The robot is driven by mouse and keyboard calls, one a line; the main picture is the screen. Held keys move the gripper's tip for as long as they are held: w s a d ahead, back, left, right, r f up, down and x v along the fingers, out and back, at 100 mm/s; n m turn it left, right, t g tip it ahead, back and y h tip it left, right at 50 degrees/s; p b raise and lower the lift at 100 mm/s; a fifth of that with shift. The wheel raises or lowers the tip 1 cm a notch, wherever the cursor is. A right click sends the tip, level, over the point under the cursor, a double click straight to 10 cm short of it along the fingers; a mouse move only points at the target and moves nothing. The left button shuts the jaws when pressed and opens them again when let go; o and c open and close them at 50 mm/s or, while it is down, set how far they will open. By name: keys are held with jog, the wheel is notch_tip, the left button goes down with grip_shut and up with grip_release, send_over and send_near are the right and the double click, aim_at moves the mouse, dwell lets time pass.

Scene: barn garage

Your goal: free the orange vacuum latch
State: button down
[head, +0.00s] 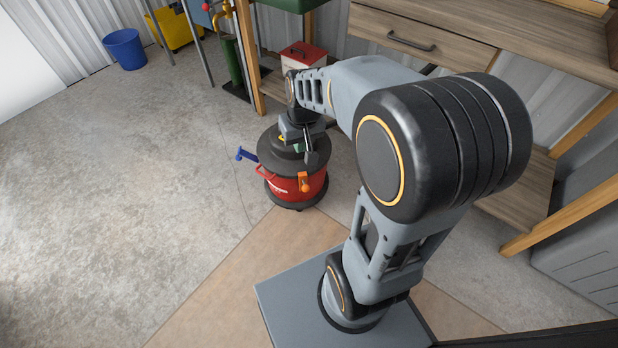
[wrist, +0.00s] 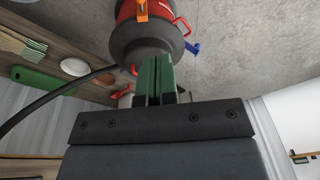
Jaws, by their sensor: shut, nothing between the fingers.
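The red vacuum (head: 283,187) with a black lid stands on the floor and also shows in the wrist view (wrist: 126,12). The orange latch (head: 304,182) is on its near right side, against the drum below the lid rim; it also shows at the top of the wrist view (wrist: 142,9). The blue latch (head: 245,155) sticks out from the left side and shows in the wrist view (wrist: 193,47). My gripper (wrist: 158,58) has its green fingers shut and empty. It is over the lid area, apart from the orange latch; the exact height is unclear.
A wooden workbench (head: 470,40) stands at the right, with a drawer. A red box (head: 302,55) and a green cylinder (head: 234,65) are behind the vacuum. A blue bucket (head: 124,48) is far left. A black hose (wrist: 50,95) crosses the wrist view. The floor at left is clear.

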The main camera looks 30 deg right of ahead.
jog(key=w+d+f, duration=0.4)
jog(key=f, duration=0.3)
jog(key=w+d+f+m+g+y, duration=0.1)
jog(key=w+d+f, duration=0.3)
jog(key=f, duration=0.3)
jog(key=w+d+f, duration=0.4)
jog(key=f, duration=0.3)
jog(key=shift+w+d+f+m+g+y+p, duration=0.25)
jog(key=shift+f+m+g+y+p, duration=0.05)
jog(key=shift+g+p, duration=0.1)
